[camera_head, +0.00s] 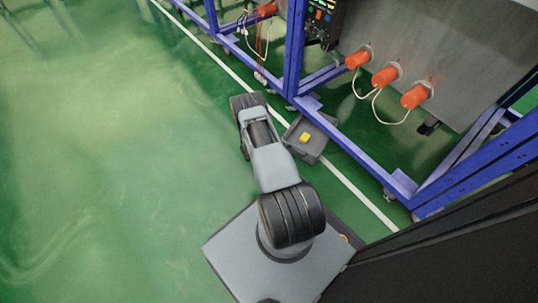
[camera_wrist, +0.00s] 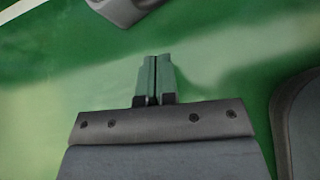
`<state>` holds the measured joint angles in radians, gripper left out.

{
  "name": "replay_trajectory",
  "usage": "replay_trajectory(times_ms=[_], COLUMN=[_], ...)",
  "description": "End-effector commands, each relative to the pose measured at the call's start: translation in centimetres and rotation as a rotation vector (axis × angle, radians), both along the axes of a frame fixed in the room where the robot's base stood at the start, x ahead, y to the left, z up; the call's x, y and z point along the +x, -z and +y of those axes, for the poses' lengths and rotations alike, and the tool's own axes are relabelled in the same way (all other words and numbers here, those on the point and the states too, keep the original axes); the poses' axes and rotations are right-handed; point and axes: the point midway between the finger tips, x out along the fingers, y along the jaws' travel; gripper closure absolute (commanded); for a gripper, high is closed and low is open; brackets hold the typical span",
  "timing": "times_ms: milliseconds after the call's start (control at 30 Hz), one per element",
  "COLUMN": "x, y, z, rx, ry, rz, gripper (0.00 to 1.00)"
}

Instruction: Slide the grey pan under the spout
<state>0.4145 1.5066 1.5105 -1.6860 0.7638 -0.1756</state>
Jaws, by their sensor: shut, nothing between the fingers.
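The grey pan (camera_head: 318,146) stands on the green floor at the foot of the blue frame, just right of my arm in the head view. A small yellow block (camera_head: 305,138) lies in it. A dark fitting (camera_head: 429,127) low on the metal panel may be the spout, but I cannot tell for sure. My gripper (camera_wrist: 155,60) is shut and empty over green floor in the wrist view. In the head view my arm hides its fingers, so its exact gap to the pan cannot be told.
A blue frame (camera_head: 345,149) with a metal panel runs along the right, carrying several orange lids (camera_head: 384,76) with pale hoses. A white floor line (camera_head: 352,188) passes by the pan. A grey part at the wrist view's top edge is unclear. Open floor lies left.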

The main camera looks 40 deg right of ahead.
Motion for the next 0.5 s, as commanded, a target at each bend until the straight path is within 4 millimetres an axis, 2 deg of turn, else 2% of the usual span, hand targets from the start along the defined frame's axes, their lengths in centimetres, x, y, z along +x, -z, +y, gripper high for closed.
replay_trajectory(times_ms=[33, 133, 300, 500], x=[-0.2, -0.4, -0.7, -0.9], y=[1.1, 2.2, 1.8, 1.6], z=[-0.7, -1.8, -4.0, -5.2], rx=[0.0, 0.001, 0.001, 0.0], ry=[0.003, 0.003, 0.003, 0.001], rz=[0.0, 0.0, -0.002, -0.001], gripper=[1.0, 1.0, 1.0, 1.0])
